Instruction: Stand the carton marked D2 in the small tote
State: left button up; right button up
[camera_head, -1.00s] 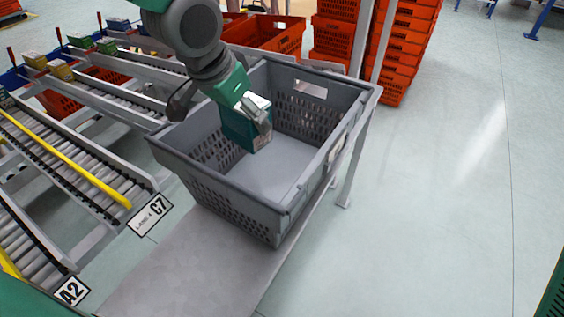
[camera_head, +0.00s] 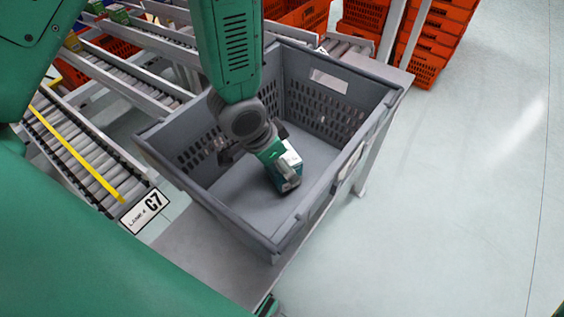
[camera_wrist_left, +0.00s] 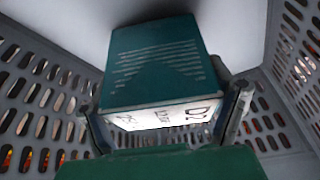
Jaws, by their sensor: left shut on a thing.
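The teal and white carton (camera_head: 288,172) is inside the grey tote (camera_head: 235,222), low near its floor. In the left wrist view the carton (camera_wrist_left: 158,65) shows a teal side with pale stripes and a white face with "D2" on it. My left gripper (camera_head: 284,165) reaches down into the tote and is shut on the carton, one finger on each side in the left wrist view (camera_wrist_left: 165,110). The carton looks tilted in the head view. I cannot tell whether its underside touches the tote floor. My right gripper is not in view.
The tote stands on a grey bench (camera_head: 190,245). Stacked orange totes (camera_head: 425,50) stand behind. The tote floor around the carton looks bare, and open floor lies to the right.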

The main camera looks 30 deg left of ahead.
pick_arm(q)
jog(key=shift+a+f, duration=0.3)
jog(key=shift+f, duration=0.05)
jog(key=shift+a+f, duration=0.1)
jog(key=shift+a, duration=0.45)
jog(key=shift+f, duration=0.1)
jog(key=o, duration=1)
jog(key=shift+d+f, duration=0.1)
jog(key=shift+d, duration=0.1)
jog(key=o, duration=0.4)
jog(key=shift+d, duration=0.25)
jog(key=shift+d+r, duration=0.2)
jog(key=shift+d, duration=0.1)
jog(key=shift+a+r, duration=0.15)
jog(key=shift+r, duration=0.1)
jog(key=p+v, duration=0.1)
jog(key=v, duration=1)
jog(key=shift+s+a+r+p, duration=0.15)
jog(key=shift+a+r+p, duration=0.05)
jog(key=shift+r+p, duration=0.15)
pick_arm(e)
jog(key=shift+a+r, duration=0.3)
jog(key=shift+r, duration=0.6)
pick_arm(q)
jog(key=shift+a+f, duration=0.1)
jog(key=shift+a, duration=0.2)
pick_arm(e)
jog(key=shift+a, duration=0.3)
